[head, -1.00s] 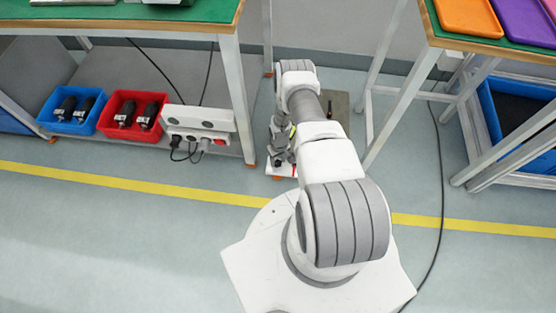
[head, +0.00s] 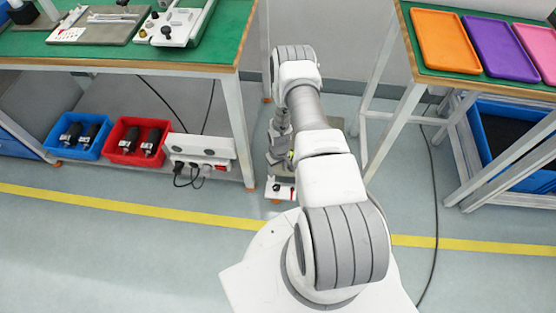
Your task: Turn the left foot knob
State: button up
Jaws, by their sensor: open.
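My gripper (head: 279,163) points down beside the bench leg, partly hidden by my own arm. It is small in the head view. Just below it in the picture is a low white unit (head: 279,188) on the floor, with small red and dark parts on top and an orange foot (head: 275,201) at its front left. I cannot make out which part is the left foot knob. My arm hides much of this unit, and I cannot tell whether the gripper touches it.
A green-topped bench (head: 205,62) stands left, with a blue bin (head: 60,150), a red bin (head: 118,159) and a white socket box (head: 200,146) on its lower shelf. A second bench at right holds an orange tray (head: 442,40). A cable (head: 437,200) lies on the floor.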

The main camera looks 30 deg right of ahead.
notch_tip(320, 180, up, 4)
jog(key=shift+r+p, duration=0.2)
jog(key=shift+p, duration=0.3)
